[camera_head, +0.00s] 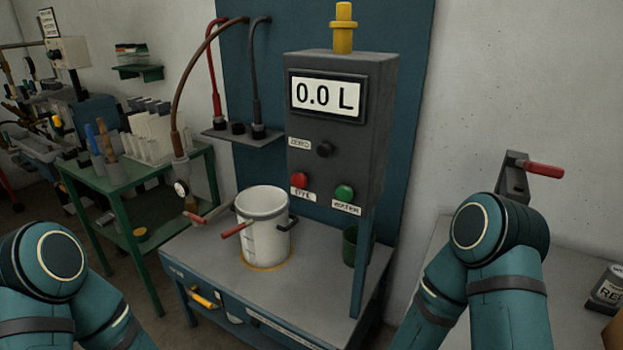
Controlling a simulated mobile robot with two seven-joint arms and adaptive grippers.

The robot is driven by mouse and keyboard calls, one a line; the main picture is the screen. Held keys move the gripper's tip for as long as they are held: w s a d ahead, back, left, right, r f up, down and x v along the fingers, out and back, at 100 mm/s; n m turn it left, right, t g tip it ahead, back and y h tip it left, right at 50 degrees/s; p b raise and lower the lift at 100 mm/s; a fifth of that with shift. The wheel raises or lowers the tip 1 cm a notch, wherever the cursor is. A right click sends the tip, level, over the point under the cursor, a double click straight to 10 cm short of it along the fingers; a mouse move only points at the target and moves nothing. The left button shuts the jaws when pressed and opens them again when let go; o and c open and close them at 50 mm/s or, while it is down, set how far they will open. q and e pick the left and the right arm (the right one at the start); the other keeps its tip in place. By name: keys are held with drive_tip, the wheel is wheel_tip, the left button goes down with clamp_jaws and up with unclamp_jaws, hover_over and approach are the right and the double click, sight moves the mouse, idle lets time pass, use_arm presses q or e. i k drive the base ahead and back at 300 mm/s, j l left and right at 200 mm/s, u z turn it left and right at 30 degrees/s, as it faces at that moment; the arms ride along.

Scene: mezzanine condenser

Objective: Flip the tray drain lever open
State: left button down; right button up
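Several handles show, and I cannot tell which is the tray drain lever. A red-handled lever (543,169) sticks out to the right from a dark bracket (512,180) on the grey surface at the right. A yellow handle (205,299) sits on the front of the blue bench. A red handle (237,230) shows at the front left of the white bucket (262,226). Another reddish handle (195,217) is below the hose end. My two teal arms show at the lower left and lower right; neither gripper is in view.
A grey meter box (343,130) reading 0.0 L stands on a post over the bench (305,285). A dark green cup (357,246) is behind the post. A green table (140,175) with tools is at left. A labelled can (607,288) is at the right edge.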

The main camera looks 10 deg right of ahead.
sight(197, 299)
drive_tip(key=i+j+u, duration=0.25)
drive_tip(key=i+j, duration=0.8)
drive_tip(key=i+j+u, duration=0.15)
drive_tip(key=u, duration=0.25)
drive_tip(key=i+j+u, duration=0.15)
drive_tip(key=u, duration=0.2)
